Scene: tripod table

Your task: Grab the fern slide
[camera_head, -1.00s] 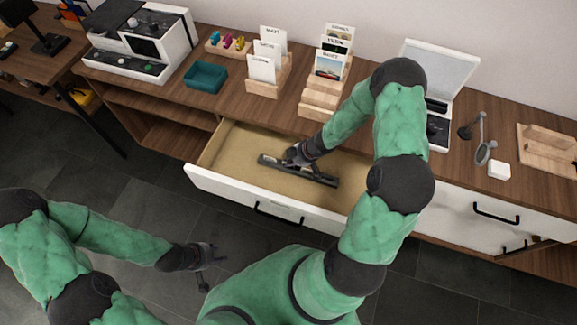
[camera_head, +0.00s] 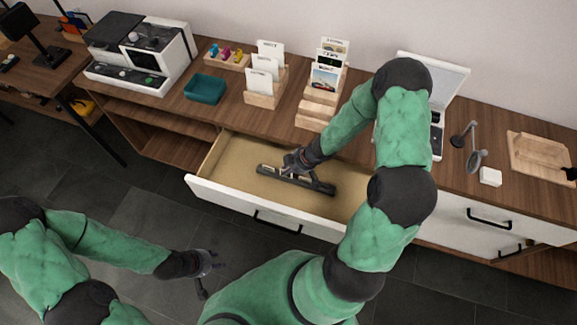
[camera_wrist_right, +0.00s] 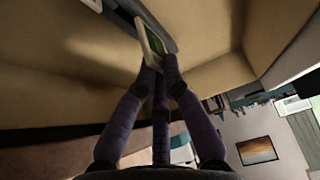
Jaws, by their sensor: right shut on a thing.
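The fern slide (camera_wrist_right: 153,42) has a pale frame and a green middle. In the right wrist view it sits between the fingertips of my right gripper (camera_wrist_right: 160,68), which is shut on it. In the head view my right gripper (camera_head: 290,162) reaches into the open drawer, at a long dark rack (camera_head: 315,185) lying on the drawer floor. The slide is too small and covered to make out there. The dark rack also shows just beside the slide in the wrist view (camera_wrist_right: 150,22). My left gripper (camera_head: 208,264) hangs in front of the drawer, empty, its fingers apart.
The drawer (camera_head: 235,205) is pulled out, its floor otherwise bare. On the counter stand a white machine (camera_head: 165,50), a teal tray (camera_head: 205,83), wooden card holders (camera_head: 262,98), an open-lidded case (camera_head: 450,75), a magnifier stand (camera_head: 473,158) and a wooden board (camera_head: 535,155).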

